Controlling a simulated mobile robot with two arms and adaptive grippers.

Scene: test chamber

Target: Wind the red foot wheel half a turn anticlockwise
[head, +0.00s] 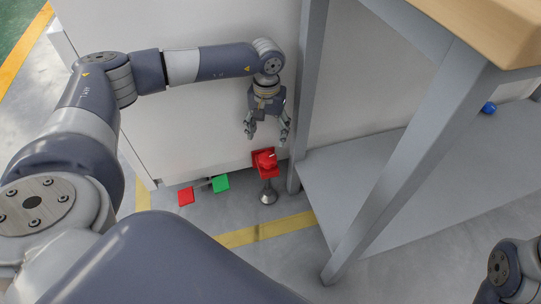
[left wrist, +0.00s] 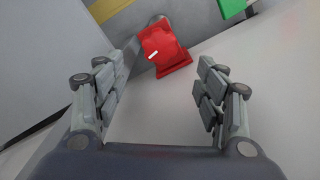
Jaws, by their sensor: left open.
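The red foot wheel (head: 266,161) is low down by the white cabinet, above a grey metal foot, with a white mark on its face. In the left wrist view the wheel (left wrist: 160,47) is beyond the fingertips, at the top centre, with its white mark tilted. My left gripper (head: 267,134) is open and empty, just above the wheel and apart from it. Its two fingers (left wrist: 162,92) are spread wide in the left wrist view. Part of my right arm shows at the lower right of the head view, but its gripper is not visible.
A grey table leg (head: 307,90) stands close to the right of the wheel, with a low grey shelf (head: 400,175) beyond it. A red pedal (head: 186,196) and a green pedal (head: 220,183) are to the left. A blue object (head: 489,108) sits on the shelf.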

